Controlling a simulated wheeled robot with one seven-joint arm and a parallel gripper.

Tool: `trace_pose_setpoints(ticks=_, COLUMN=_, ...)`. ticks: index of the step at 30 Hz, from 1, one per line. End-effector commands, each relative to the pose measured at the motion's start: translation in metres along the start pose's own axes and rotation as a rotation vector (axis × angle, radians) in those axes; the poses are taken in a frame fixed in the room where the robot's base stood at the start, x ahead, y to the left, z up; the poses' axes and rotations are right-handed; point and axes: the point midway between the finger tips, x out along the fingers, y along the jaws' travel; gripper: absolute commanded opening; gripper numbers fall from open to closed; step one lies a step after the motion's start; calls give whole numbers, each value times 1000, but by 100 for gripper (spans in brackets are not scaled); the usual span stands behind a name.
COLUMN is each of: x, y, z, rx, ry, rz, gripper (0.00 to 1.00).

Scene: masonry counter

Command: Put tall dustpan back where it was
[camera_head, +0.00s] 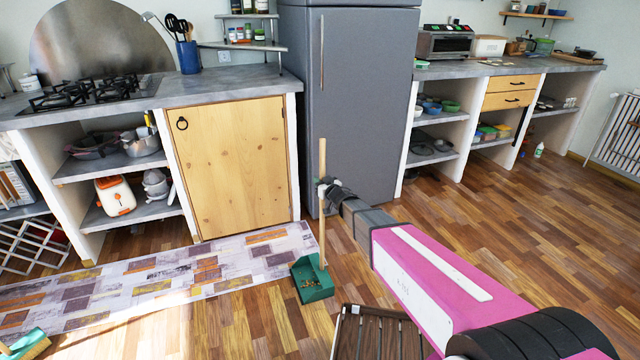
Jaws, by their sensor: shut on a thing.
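The tall dustpan has a green pan (313,281) and a long upright wooden handle (322,235). My gripper (323,188) is shut on the upper part of the handle. The pan is at floor level beside the right end of the patterned rug, with small brown bits in it. I cannot tell whether it touches the floor. My pink and grey arm reaches in from the lower right.
A patterned rug (150,285) lies before the counter (225,88). A grey fridge (362,110) stands behind the dustpan. A brown slatted item (382,335) is at the bottom centre. A green-headed brush (25,345) lies lower left. Wooden floor (530,215) is clear at right.

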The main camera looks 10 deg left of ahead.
Motion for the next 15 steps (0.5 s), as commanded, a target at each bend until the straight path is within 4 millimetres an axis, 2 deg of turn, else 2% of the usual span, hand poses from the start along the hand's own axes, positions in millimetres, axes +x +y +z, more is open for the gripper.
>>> trace_pose_setpoints(ticks=2, x=0, y=0, z=6, rx=4, ry=1, rz=0, gripper=0)
trace_pose_setpoints(ticks=13, x=0, y=0, z=9, rx=2, ry=1, rz=0, gripper=0)
trace_pose_setpoints(ticks=14, x=0, y=0, z=9, rx=0, ry=0, rz=0, gripper=31)
trace_pose_setpoints(ticks=15, x=0, y=0, z=9, rx=0, ry=0, rz=0, gripper=44)
